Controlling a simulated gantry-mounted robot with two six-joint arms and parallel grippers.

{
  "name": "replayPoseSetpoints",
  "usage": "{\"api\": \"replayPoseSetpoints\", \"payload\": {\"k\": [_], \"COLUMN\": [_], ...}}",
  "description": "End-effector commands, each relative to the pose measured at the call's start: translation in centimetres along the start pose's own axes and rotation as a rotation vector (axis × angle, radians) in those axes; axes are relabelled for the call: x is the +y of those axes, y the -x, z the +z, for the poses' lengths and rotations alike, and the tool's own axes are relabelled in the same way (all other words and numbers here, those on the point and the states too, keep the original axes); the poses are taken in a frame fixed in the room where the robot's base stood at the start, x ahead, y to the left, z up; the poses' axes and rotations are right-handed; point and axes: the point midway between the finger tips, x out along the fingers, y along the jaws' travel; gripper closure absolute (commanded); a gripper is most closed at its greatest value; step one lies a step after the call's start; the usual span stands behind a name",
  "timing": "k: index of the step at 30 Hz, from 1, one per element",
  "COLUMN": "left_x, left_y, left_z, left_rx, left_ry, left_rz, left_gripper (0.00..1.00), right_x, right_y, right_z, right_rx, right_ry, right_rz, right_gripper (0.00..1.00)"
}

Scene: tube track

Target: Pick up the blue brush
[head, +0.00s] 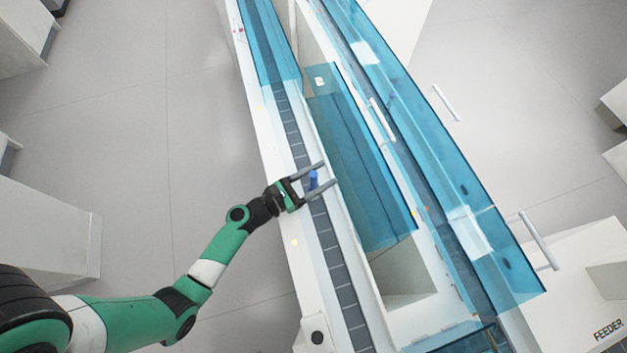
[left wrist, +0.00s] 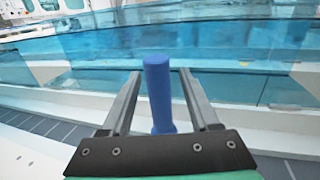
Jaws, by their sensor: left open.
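The blue brush (head: 313,179) shows in the head view as a small blue upright piece at the dark segmented track. My left gripper (head: 329,173) is open, with one finger on each side of the brush. In the left wrist view the fingers of the left gripper (left wrist: 160,75) show a gap to the brush on both sides. My right gripper is not in view.
The dark segmented track (head: 327,237) runs lengthwise along the white machine. Transparent blue covers (head: 365,165) stand just beyond the fingertips. White handles (head: 382,120) stick up from the covers.

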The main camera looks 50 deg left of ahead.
Motion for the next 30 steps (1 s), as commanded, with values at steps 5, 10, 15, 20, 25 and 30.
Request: {"api": "replayPoseSetpoints", "payload": {"k": [5, 10, 15, 20, 25, 30], "left_x": [0.00, 0.00, -0.01, -0.01, -0.01, -0.01], "left_y": [-0.82, -0.78, -0.76, -0.75, -0.75, -0.75], "left_z": [0.04, 0.05, 0.06, 0.05, 0.06, 0.10], "left_rx": [0.001, 0.001, 0.001, 0.001, 0.001, 0.001], "left_ry": [0.000, 0.000, 0.000, 0.000, 0.000, 0.000], "left_rz": [0.001, 0.000, 0.000, 0.000, 0.000, 0.000], "left_gripper": [0.39, 0.49, 0.80, 1.00, 1.00, 1.00], "right_x": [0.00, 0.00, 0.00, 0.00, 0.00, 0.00], "right_y": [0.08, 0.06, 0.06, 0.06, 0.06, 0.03], "right_z": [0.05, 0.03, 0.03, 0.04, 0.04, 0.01], "right_rx": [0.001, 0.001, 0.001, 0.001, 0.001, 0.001], "right_ry": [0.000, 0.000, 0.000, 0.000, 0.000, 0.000], "right_rz": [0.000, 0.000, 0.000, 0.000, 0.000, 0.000], "right_gripper": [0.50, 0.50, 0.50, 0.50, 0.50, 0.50]}}
